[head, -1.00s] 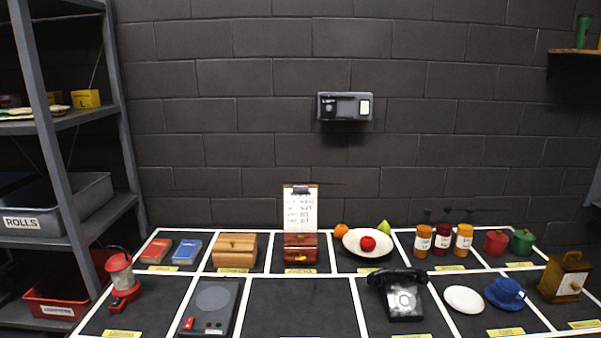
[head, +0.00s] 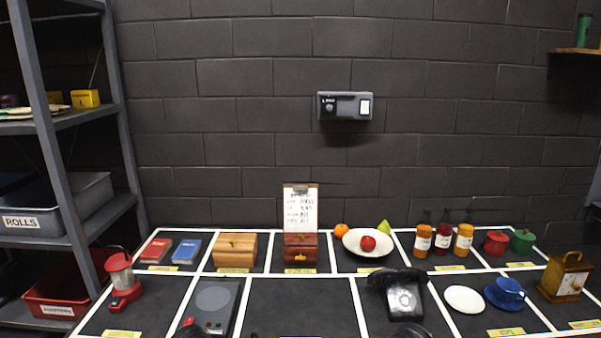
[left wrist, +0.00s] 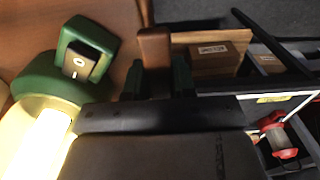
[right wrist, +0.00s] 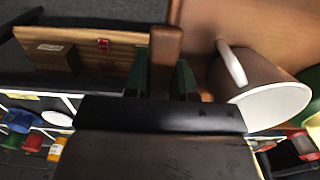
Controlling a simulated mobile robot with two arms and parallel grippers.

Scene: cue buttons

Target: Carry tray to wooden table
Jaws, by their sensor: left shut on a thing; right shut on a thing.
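The brown tray shows in the left wrist view (left wrist: 25,30) and in the right wrist view (right wrist: 245,15); it is out of sight in the head view. My left gripper (left wrist: 157,82) is shut on a brown upright grip (left wrist: 155,45) at the tray's edge. My right gripper (right wrist: 163,82) is shut on a like grip (right wrist: 165,45). A brown mug with a white inside (right wrist: 268,95) lies tilted in view by the right grip. I cannot make out the wooden table for certain.
A dark, white-lined table (head: 300,300) with several objects spans the front. A grey shelf rack (head: 62,130) stands left. A wooden plank bearing a brown block shows in the left wrist view (left wrist: 235,40) and the right wrist view (right wrist: 110,60).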

